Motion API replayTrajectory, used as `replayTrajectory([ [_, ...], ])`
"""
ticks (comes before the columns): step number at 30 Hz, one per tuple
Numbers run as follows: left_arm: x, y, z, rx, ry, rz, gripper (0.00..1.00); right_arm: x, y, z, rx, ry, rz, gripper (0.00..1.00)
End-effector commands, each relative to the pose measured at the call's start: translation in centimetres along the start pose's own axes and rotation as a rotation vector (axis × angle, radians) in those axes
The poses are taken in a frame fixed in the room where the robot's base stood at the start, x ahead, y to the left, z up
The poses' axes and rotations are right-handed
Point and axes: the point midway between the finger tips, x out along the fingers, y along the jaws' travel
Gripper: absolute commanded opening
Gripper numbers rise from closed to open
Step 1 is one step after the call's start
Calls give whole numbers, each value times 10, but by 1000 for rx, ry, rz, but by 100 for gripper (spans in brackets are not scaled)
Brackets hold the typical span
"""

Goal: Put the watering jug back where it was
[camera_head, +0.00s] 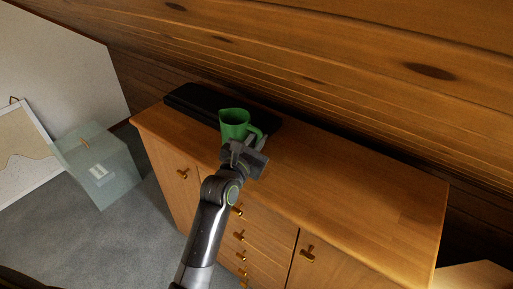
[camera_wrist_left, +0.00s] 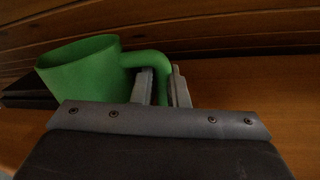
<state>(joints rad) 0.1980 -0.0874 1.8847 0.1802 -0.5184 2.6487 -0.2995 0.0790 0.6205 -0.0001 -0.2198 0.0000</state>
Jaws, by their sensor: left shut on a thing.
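The green watering jug (camera_head: 234,122) is upright over the wooden sideboard, left of its middle, in the head view. My left gripper (camera_head: 250,146) is at the jug's right side and shut on its handle. In the left wrist view the jug (camera_wrist_left: 88,76) shows at the left, with its handle between the two fingers of my left gripper (camera_wrist_left: 162,88). The jug's base is hidden, so I cannot tell whether it touches the top. My right gripper is not in view.
A flat black case (camera_head: 196,101) lies on the sideboard (camera_head: 360,192) just behind and left of the jug. The sideboard's right half is clear. A wooden plank wall (camera_head: 330,60) rises behind. A translucent box (camera_head: 98,170) stands on the grey floor at the left.

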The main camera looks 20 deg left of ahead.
Motion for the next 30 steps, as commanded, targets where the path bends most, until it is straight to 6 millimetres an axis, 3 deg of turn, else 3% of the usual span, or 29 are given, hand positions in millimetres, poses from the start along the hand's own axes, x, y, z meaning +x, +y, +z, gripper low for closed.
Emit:
replayTrajectory([
  [6,-2,-7,-27,0,2,1,0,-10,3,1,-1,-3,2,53],
  [16,-2,-8,-30,0,-1,2,0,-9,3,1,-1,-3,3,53],
  [17,-2,-8,-32,-1,3,1,15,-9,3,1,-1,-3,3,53],
  [21,-2,-8,-31,0,2,1,33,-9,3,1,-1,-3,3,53],
  [30,-2,-8,-31,0,2,1,35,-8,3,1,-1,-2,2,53],
])
